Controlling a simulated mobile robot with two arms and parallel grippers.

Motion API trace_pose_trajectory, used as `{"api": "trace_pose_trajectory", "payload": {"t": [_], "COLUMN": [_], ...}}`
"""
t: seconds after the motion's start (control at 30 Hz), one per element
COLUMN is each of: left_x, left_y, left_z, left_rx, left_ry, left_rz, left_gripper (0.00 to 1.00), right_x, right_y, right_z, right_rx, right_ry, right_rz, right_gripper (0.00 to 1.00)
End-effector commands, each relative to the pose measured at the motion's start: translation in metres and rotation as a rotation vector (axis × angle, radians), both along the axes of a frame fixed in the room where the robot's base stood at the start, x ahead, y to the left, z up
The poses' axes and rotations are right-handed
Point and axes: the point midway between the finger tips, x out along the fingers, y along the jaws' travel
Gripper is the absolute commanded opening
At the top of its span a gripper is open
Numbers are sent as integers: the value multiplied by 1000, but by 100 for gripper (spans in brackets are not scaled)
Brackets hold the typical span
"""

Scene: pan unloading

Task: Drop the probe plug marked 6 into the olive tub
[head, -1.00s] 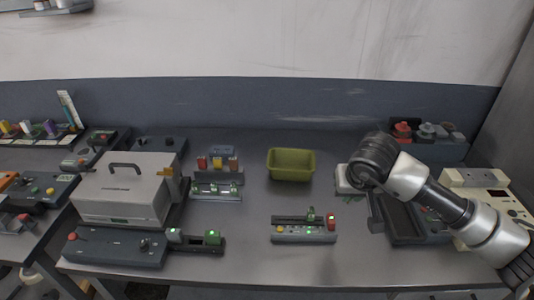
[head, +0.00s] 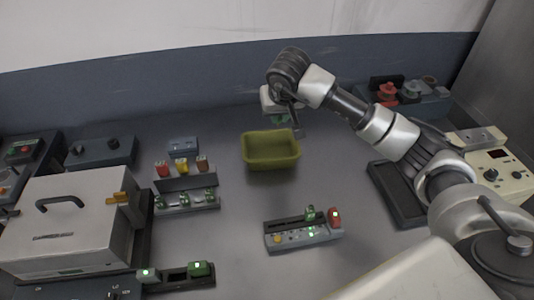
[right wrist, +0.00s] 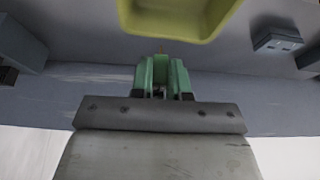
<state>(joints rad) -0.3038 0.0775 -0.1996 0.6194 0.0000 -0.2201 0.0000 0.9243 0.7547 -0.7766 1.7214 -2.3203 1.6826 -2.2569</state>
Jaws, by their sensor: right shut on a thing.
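The olive tub (head: 271,165) stands in the middle of the bench, and its open top faces up. Its rim also shows at the top of the right wrist view (right wrist: 185,38). My right gripper (head: 279,119) is behind the tub, near its far right rim. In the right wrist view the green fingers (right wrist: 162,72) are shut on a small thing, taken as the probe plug. It is mostly hidden between them, with a small orange tip (right wrist: 162,53) showing. No number can be read on it. The tub lies just beyond the fingertips. My left gripper is not in view.
A rack with coloured plugs (head: 184,184) stands left of the tub. A lit strip (head: 303,232) lies in front of it. A grey case (head: 72,222) is at the left and a cream control box (head: 495,165) at the right.

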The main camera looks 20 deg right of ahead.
Motion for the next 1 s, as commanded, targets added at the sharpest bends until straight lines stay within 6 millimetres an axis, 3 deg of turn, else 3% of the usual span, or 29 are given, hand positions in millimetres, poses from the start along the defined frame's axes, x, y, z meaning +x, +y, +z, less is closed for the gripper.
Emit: {"api": "trace_pose_trajectory", "payload": {"t": [0.1, 0.3, 0.7, 0.73, 0.8, 0.9, 1.0], "left_x": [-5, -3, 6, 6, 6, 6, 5], "left_y": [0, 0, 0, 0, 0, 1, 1], "left_z": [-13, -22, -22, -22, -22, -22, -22], "left_rx": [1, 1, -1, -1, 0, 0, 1], "left_ry": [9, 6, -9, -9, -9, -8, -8], "left_rz": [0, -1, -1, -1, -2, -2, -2], "left_gripper": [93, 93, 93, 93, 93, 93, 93], "right_x": [0, 0, 0, 0, 0, 0, 0], "right_y": [1, 1, 0, 0, 0, 0, 0], "right_z": [-19, -35, -39, -39, -39, -39, -39], "right_rx": [2, 2, 0, 0, 0, 0, 0], "right_ry": [2, 1, -1, -1, -1, -1, -1], "right_rz": [2, 1, 1, 1, 1, 1, 1], "right_gripper": [0, 0, 0, 20, 31, 46, 46]}}
